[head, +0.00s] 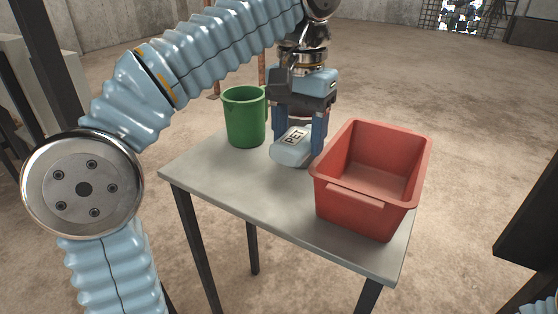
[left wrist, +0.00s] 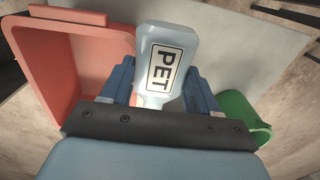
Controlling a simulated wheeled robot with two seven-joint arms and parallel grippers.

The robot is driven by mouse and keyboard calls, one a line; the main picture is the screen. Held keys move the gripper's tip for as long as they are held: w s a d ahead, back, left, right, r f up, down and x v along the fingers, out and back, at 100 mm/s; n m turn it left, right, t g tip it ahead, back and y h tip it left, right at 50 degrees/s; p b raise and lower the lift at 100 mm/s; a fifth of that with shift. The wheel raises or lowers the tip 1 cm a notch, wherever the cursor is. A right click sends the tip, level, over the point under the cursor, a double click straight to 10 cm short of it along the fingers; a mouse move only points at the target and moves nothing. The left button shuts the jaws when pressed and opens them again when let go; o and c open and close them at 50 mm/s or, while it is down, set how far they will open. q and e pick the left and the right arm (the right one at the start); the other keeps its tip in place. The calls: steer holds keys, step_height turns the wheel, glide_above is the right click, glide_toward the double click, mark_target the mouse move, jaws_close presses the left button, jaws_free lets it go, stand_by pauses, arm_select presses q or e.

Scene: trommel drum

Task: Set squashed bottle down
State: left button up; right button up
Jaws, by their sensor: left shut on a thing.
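The squashed bottle (head: 291,151) is pale blue with a white label reading PET. It is between the fingers of my left gripper (head: 299,142), which is shut on it. In the head view it is over the grey table, between the green bin and the red crate; I cannot tell whether it touches the table top. In the left wrist view the bottle (left wrist: 168,62) sits between the two blue fingers of my left gripper (left wrist: 162,92), with its label facing the camera. My right gripper is not in view.
A grey table (head: 240,185) stands on dark legs. An empty red crate (head: 352,192) stands at its right, close beside my left gripper. A green bin (head: 245,122) stands at its back left. The table's front left is bare.

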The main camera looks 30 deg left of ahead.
arm_select(q)
steer(key=w+a+f, duration=0.2)
steer(key=a+f, duration=0.2)
steer(key=a, duration=0.3)
steer(key=b, duration=0.2)
glide_above(255, 177)
steer(key=f, duration=0.4)
steer(key=shift+s+d+f, duration=0.1)
steer(key=shift+s+d, duration=0.05)
steer(key=shift+d, duration=0.2)
steer(key=shift+a+f, duration=0.2)
steer(key=shift+f, duration=0.1)
steer(key=f, duration=0.2)
steer(key=shift+a+f, duration=0.25)
steer(key=shift+f, duration=0.5)
steer(key=shift+f+b, duration=0.1)
steer(key=shift+b, duration=0.2)
steer(key=o, duration=1)
